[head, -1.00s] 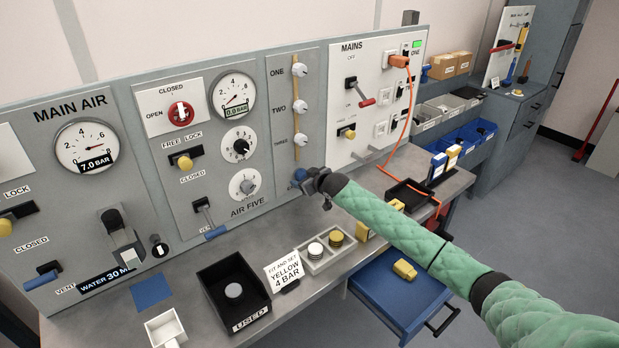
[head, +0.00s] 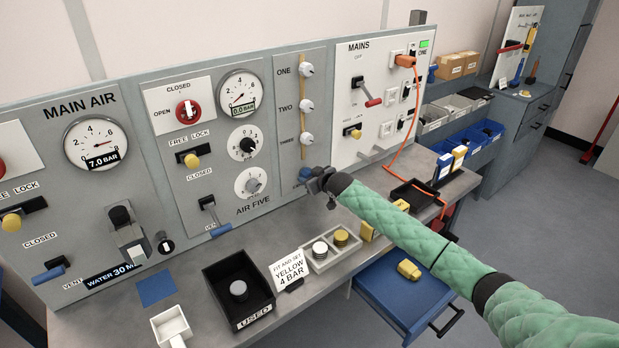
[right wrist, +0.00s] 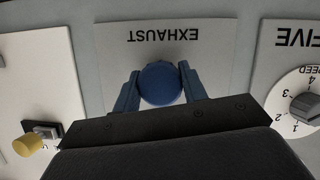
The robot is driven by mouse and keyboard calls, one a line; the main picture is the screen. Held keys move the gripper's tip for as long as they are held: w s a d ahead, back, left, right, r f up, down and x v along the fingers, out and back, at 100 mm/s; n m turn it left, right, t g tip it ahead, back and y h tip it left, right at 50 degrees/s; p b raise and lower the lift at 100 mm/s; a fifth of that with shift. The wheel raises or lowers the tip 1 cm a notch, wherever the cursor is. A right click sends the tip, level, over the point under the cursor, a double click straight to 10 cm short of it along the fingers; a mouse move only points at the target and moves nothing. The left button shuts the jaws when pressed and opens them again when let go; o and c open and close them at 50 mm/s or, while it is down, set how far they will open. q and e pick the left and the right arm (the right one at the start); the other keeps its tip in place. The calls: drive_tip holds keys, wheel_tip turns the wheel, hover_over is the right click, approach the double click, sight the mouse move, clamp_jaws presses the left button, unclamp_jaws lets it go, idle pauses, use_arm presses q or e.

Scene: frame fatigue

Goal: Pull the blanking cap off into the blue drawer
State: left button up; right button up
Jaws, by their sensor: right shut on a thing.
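The blanking cap is a round dark blue cap (right wrist: 161,83) below the word EXHAUST, which reads upside down in the right wrist view. It also shows as a small blue shape (head: 304,174) at the panel's lower edge in the head view. My right gripper (right wrist: 160,88) is shut on it, one blue finger on each side. In the head view the right gripper (head: 314,179) is at the panel, its fingers small and partly hidden. I cannot tell whether the cap is still seated.
A black USED bin (head: 238,312), a sign (head: 289,271) and a tray (head: 325,258) with white and yellow stacks stand on the bench left of my arm. A black tray (head: 412,194) and an orange cable (head: 403,120) are at the right. A lever (head: 214,216) juts from the panel.

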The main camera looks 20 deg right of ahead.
drive_tip(key=shift+s, duration=0.2)
drive_tip(key=shift+s+d+p, duration=0.35)
drive_tip(key=shift+s+p, duration=0.2)
drive_tip(key=shift+s, duration=0.25)
drive_tip(key=shift+s+d+p, duration=0.3)
drive_tip(key=shift+s+p, duration=0.2)
drive_tip(key=shift+s, duration=0.25)
drive_tip(key=shift+s, duration=0.1)
drive_tip(key=s+p, duration=0.1)
drive_tip(key=s, duration=0.1)
drive_tip(key=s+d+p, duration=0.1)
drive_tip(key=shift+s+d, duration=0.2)
drive_tip(key=shift+s, duration=0.15)
